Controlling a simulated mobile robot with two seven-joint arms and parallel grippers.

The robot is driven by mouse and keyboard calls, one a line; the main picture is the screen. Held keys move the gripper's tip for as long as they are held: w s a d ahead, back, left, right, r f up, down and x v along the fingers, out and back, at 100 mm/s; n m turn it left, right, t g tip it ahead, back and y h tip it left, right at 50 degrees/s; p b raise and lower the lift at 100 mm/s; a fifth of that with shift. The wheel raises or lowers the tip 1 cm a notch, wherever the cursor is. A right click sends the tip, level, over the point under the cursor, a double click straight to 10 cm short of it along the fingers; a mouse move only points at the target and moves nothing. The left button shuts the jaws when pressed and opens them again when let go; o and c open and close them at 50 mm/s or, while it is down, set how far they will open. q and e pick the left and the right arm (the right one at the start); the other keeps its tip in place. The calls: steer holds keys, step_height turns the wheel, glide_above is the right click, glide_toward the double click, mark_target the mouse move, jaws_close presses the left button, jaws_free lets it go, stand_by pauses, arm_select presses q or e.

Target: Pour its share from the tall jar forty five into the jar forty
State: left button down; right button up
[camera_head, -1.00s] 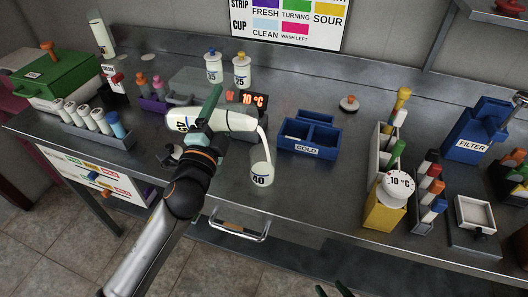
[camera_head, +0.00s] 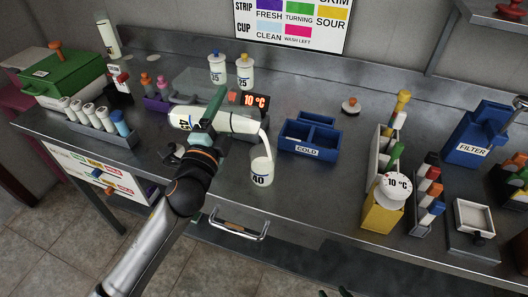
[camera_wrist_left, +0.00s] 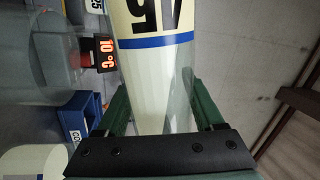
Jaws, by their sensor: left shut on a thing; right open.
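The tall jar forty five (camera_head: 240,124) lies tipped almost level, its mouth end to the right and slightly lower. My left gripper (camera_head: 208,118) is shut around its middle; the wrist view also shows the jar (camera_wrist_left: 150,60) between the green fingers. A white stream runs from its mouth down into the jar forty (camera_head: 261,173), which stands upright near the table's front edge. The level inside the jar forty is hard to read. My right gripper (camera_head: 334,293) is open and empty at the bottom edge, with only its fingertips showing.
A blue COLD box (camera_head: 308,137) stands right of the jar forty. A red 10 °C display (camera_head: 254,100) and two white jars, thirty five (camera_head: 217,72) and twenty five (camera_head: 244,75), stand behind. A vial rack (camera_head: 105,133) is at the left. Bare tabletop lies right of the jar forty.

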steer(key=shift+s+d, duration=0.3)
steer(key=shift+d, duration=0.1)
stand_by(0.6)
